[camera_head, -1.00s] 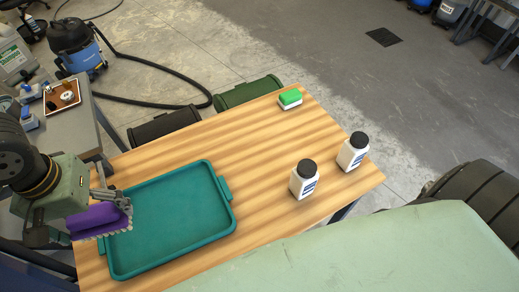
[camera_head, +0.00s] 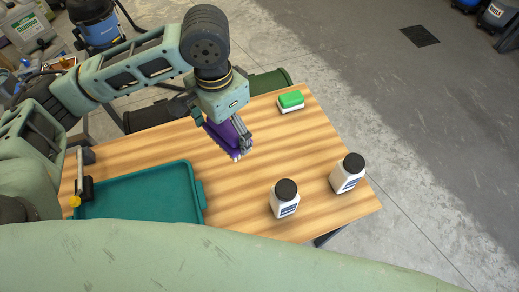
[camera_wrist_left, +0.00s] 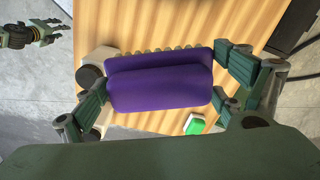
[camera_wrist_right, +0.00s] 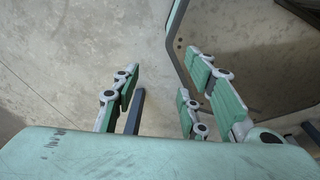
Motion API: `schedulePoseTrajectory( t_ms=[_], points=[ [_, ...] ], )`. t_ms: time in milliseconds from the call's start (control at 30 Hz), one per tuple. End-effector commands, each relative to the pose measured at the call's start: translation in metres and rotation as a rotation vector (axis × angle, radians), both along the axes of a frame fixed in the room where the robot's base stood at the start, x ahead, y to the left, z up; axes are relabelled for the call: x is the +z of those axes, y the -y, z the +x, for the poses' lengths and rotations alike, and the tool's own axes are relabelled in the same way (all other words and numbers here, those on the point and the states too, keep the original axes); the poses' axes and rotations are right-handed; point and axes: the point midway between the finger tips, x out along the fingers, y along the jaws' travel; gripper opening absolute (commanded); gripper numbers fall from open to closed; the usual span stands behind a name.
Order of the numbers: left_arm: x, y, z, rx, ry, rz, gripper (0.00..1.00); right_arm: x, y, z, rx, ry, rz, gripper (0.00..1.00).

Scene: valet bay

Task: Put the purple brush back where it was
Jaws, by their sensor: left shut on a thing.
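My left gripper (camera_head: 238,138) is shut on the purple brush (camera_head: 222,137), gripping it at both ends. It holds the brush above the wooden table, right of the teal tray and toward the back edge. In the left wrist view the brush (camera_wrist_left: 160,82) lies across between the fingers, with pale bristles showing along its far side. The bristles point down toward the table; whether they touch it I cannot tell. My right gripper (camera_wrist_right: 165,98) is open and empty over the concrete floor.
The teal tray (camera_head: 197,190) is empty where visible. A green-and-white block (camera_head: 291,101) stands near the back right corner. Two white bottles with black caps (camera_head: 285,203) (camera_head: 347,178) stand at the right. Bare wood (camera_head: 225,185) lies between tray and bottles. Bins stand behind the table.

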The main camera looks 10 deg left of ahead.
Motion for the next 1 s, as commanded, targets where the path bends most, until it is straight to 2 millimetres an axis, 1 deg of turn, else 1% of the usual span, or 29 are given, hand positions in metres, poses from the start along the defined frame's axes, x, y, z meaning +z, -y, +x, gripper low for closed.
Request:
schedulePoseTrajectory(
  t_ms=[33,200,267,400,600,700,800,900,1000],
  points=[
    [-0.012,0.008,0.005,-0.116,-0.002,-0.004,0.62,-0.006,-0.003,0.0,-0.001,-0.001,0.004,0.4],
    [-0.037,0.033,0.024,-0.549,0.006,-0.008,0.62,-0.016,-0.014,0.0,-0.004,0.0,0.017,0.4],
    [-0.047,0.042,0.029,-0.702,0.009,-0.009,0.62,-0.02,-0.019,-0.001,-0.003,-0.001,0.022,0.4],
    [-0.069,0.064,0.04,-1.061,0.012,-0.009,0.62,-0.028,-0.027,-0.002,-0.002,-0.002,0.032,0.4],
    [-0.098,0.092,0.052,-1.539,0.012,-0.003,0.62,-0.037,-0.022,-0.002,0.0,-0.002,0.026,0.4],
    [-0.109,0.103,0.055,-1.721,0.009,0.0,0.62,-0.041,-0.017,-0.001,0.001,-0.001,0.02,0.4],
    [-0.115,0.11,0.057,-1.851,0.007,0.003,0.62,-0.042,-0.013,-0.001,-0.001,0.0,0.015,0.4],
    [-0.119,0.113,0.058,-1.924,0.005,0.005,0.62,-0.043,-0.012,-0.001,-0.002,0.0,0.014,0.4],
    [-0.125,0.106,0.062,-1.951,0.0,0.005,0.62,-0.041,-0.012,-0.001,-0.003,0.0,0.014,0.4]
  ],
)
